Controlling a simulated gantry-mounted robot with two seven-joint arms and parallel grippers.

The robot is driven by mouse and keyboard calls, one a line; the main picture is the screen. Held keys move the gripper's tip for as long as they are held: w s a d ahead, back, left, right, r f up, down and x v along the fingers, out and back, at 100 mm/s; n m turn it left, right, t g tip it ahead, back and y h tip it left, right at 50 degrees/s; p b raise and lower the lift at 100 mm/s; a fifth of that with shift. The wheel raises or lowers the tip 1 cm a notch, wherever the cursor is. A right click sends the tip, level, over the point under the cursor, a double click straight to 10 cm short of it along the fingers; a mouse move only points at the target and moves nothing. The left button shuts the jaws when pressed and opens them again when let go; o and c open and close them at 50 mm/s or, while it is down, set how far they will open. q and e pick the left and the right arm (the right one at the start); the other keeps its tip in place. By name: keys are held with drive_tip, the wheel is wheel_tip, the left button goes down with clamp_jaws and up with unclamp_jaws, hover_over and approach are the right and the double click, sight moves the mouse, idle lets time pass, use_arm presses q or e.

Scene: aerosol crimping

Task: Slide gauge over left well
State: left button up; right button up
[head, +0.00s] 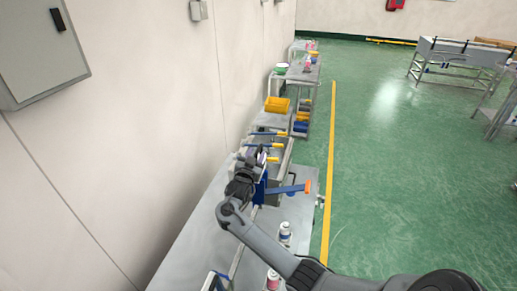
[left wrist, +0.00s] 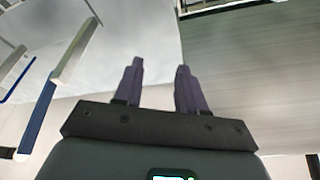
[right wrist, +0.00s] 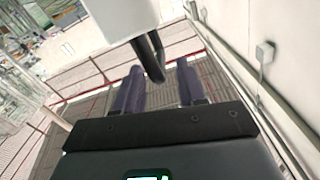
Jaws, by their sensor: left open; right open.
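My right arm reaches across the bench in the head view, and its gripper (head: 262,156) is by the blue press stand. In the right wrist view the right gripper (right wrist: 158,75) is open. A dark curved handle (right wrist: 150,58) under a white block (right wrist: 124,16) reaches down between its fingertips; I cannot tell whether they touch it. I cannot tell whether this is the gauge. My left gripper (left wrist: 157,75) is open and empty in the left wrist view; it does not show in the head view. I cannot make out the left well in any view.
White-capped bottles (head: 285,233) stand near the front. A yellow bin (head: 277,104) sits farther back. Blue and cream bars (left wrist: 42,112) lie left of the left gripper. The wall is close on the left.

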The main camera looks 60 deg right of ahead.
drive_tip(key=shift+x, duration=2.05)
drive_tip(key=shift+f, duration=0.1)
clamp_jaws()
